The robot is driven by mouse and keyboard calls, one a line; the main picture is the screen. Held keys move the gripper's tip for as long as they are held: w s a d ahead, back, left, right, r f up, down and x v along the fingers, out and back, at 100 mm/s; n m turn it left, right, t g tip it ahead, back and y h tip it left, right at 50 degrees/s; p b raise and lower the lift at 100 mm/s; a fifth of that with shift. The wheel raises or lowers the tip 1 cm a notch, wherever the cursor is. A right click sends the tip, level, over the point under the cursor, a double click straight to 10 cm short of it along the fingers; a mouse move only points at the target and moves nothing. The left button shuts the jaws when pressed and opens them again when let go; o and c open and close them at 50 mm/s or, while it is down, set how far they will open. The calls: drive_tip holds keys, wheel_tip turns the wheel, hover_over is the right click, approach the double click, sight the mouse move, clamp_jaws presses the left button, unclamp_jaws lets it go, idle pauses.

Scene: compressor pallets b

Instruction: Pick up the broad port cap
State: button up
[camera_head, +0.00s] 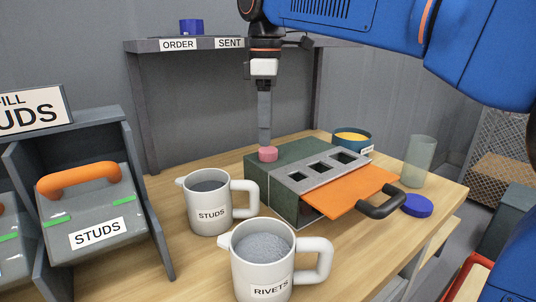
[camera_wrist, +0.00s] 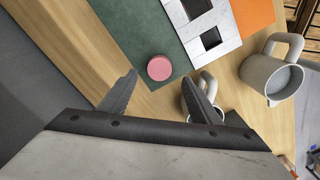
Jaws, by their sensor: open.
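A small pink round cap (camera_head: 268,154) sits on the near-left part of the top of a dark green box (camera_head: 255,172). A wider, flat blue round cap (camera_head: 416,205) lies on the table at the right. No label shows which is the broad port cap. My gripper (camera_head: 265,138) points straight down just above the pink cap. In the wrist view my gripper (camera_wrist: 168,78) is open and empty, with the pink cap (camera_wrist: 159,68) just beyond and between its fingertips. In the head view the fingers nearly reach the cap's top.
The box has a grey plate with square openings (camera_head: 320,168) and an orange sheet (camera_head: 345,190) with a black handle. Jugs marked STUDS (camera_head: 210,215) and RIVETS (camera_head: 270,290) stand in front.

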sight(268, 149)
drive_tip(key=shift+d+f, duration=0.15)
drive_tip(key=shift+f, duration=1)
drive_tip(key=shift+d+f, duration=0.1)
drive_tip(key=shift+f, duration=1.05)
drive_tip(key=shift+w, duration=0.1)
drive_tip(key=c, duration=1.1)
